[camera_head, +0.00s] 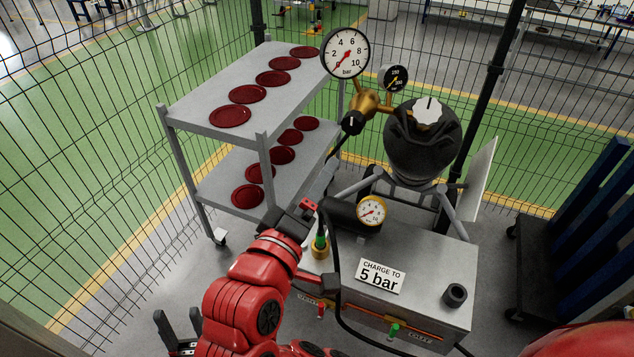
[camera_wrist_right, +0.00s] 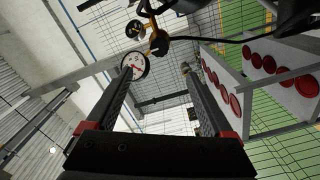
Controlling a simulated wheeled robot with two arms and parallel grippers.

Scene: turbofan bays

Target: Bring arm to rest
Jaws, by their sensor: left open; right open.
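My left gripper (camera_head: 178,335) shows low at the left in the head view, its two dark fingers apart with nothing between them. My right gripper (camera_head: 322,182) is at the end of the red arm, above the grey box and beside the cart. In the right wrist view its fingers (camera_wrist_right: 158,76) are wide apart and empty. Beyond the tips is the large white pressure gauge (camera_wrist_right: 134,66), which also shows in the head view (camera_head: 345,53). The gap between the right fingers is hard to see in the head view.
A grey two-shelf cart (camera_head: 190,103) carries several dark red discs. A grey box (camera_head: 430,270) bears a "CHARGE TO 5 bar" sign (camera_head: 380,276), a small gauge (camera_head: 371,211) and a black hose. A dark cylinder (camera_head: 422,150) stands behind. Wire fencing surrounds the bay.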

